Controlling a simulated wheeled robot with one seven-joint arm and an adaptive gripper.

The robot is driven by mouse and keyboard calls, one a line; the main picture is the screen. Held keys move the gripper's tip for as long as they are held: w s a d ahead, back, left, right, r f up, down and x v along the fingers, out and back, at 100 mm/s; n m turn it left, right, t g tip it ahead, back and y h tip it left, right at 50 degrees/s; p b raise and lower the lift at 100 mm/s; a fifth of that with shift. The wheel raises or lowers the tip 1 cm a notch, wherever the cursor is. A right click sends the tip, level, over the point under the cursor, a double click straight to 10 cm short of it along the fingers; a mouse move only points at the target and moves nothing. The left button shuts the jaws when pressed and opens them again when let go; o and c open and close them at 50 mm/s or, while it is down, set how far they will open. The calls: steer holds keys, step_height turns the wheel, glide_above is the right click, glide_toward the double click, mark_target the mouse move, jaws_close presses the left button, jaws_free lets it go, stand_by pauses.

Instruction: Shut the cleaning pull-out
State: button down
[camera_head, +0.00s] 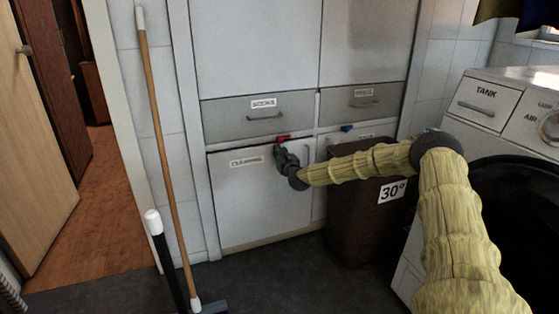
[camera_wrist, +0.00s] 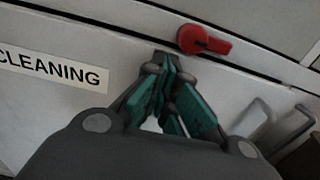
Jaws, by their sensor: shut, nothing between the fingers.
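The cleaning pull-out (camera_head: 262,205) has a plain white front with a CLEANING label, below the grey drawers. Its front looks flush or nearly so with the cabinet; I cannot tell whether a small gap remains. A red latch (camera_head: 283,138) sits on the frame above its top edge; in the wrist view the red latch (camera_wrist: 203,41) has its lever pointing right. My gripper (camera_head: 280,150) is at the upper right of the front, just below the latch. In the wrist view my gripper (camera_wrist: 165,65) has its teal fingers shut and empty, tips near the front's top edge; contact is unclear.
A brown bin (camera_head: 362,225) marked 30° stands right of the pull-out, under my arm. A blue latch (camera_head: 346,128) is above the neighbouring front. A washing machine (camera_head: 480,125) is at right. A wooden-handled broom (camera_head: 158,130) leans at left. The floor in front is clear.

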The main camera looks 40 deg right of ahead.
steer(key=b+x, duration=0.2)
steer(key=b, duration=0.1)
steer(key=shift+w+d+r, duration=0.25)
steer(key=shift+w+r, duration=0.05)
steer(key=shift+w, duration=0.05)
steer(key=shift+w+r, duration=0.1)
steer(key=shift+r, duration=0.1)
steer(key=f+p+v, duration=0.1)
steer(key=v, duration=1.3)
steer(key=shift+a+p, duration=0.2)
steer(key=shift+p, duration=0.2)
